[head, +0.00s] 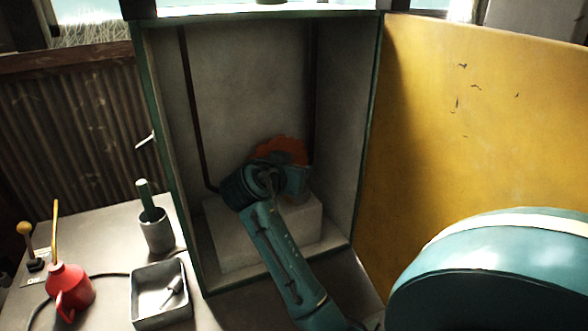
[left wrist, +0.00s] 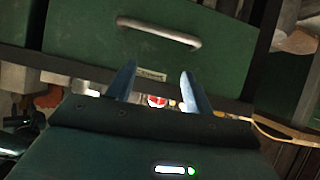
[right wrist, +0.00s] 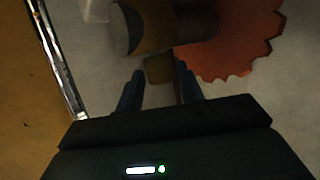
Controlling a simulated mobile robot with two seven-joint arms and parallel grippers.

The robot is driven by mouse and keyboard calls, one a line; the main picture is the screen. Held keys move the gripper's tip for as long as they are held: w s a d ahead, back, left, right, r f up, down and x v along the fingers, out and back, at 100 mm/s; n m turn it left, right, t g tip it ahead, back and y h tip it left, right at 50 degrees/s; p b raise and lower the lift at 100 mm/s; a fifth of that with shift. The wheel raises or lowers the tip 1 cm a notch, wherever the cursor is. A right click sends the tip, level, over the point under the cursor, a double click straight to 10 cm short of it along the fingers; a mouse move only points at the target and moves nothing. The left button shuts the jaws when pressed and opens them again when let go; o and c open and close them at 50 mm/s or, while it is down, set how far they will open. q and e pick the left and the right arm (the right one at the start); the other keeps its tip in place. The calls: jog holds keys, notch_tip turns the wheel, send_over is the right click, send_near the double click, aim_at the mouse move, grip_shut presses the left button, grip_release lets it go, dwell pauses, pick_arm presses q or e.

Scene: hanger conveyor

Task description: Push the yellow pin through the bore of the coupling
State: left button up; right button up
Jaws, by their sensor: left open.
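An orange toothed wheel (head: 280,150) sits inside the open cabinet, partly hidden behind my right arm. It shows large in the right wrist view (right wrist: 232,45). Left of it are a grey rounded part (right wrist: 124,28) and a dark brown part (right wrist: 155,25), perhaps the coupling; no bore can be made out. A small dull yellow block (right wrist: 158,69), perhaps the pin's end, lies between the fingertips of my right gripper (right wrist: 159,72). I cannot tell whether the fingers touch it. My left gripper (left wrist: 156,82) is open and empty, facing a green drawer (left wrist: 140,50).
The cabinet's yellow door (head: 465,120) stands open at the right. A pale block (head: 225,235) is on the cabinet floor. On the bench at left are a red oil can (head: 70,287), a grey tray (head: 145,318) and a grey cup with a green handle (head: 157,235).

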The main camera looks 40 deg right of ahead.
jog(key=shift+o, duration=0.4)
jog(key=o, duration=0.5)
